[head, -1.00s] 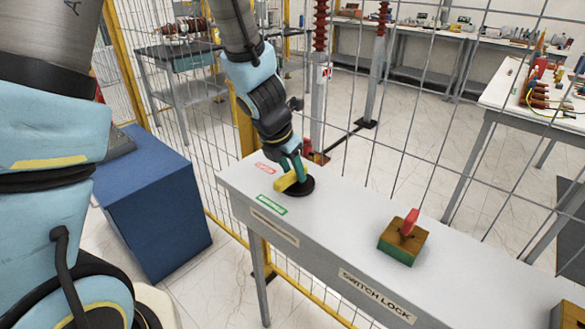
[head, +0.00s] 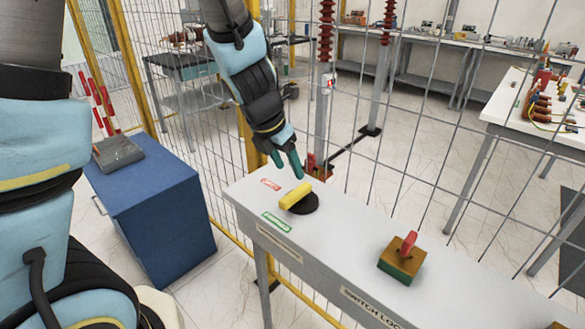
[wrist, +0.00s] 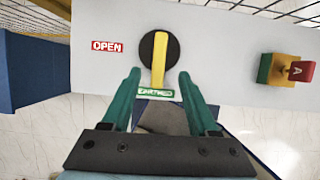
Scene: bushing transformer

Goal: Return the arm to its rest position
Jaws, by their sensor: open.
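My gripper (head: 287,163) is open and empty, with green fingers, just above and behind the yellow handle (head: 296,195) in the head view. The handle sits on a round black base (head: 306,206) on the grey switch table (head: 340,235). In the wrist view my gripper (wrist: 160,82) has its fingers apart, and the handle (wrist: 159,58) shows beyond them, with its near end pointing at the green label (wrist: 156,94). The red OPEN label (wrist: 107,46) lies left of the black base. The fingers do not appear to touch the handle.
A switch lock block (head: 402,260) with a red key stands on the same table to the right. A wire mesh fence (head: 440,130) runs behind the table. A blue cabinet (head: 160,215) stands to the left, with floor between it and the table.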

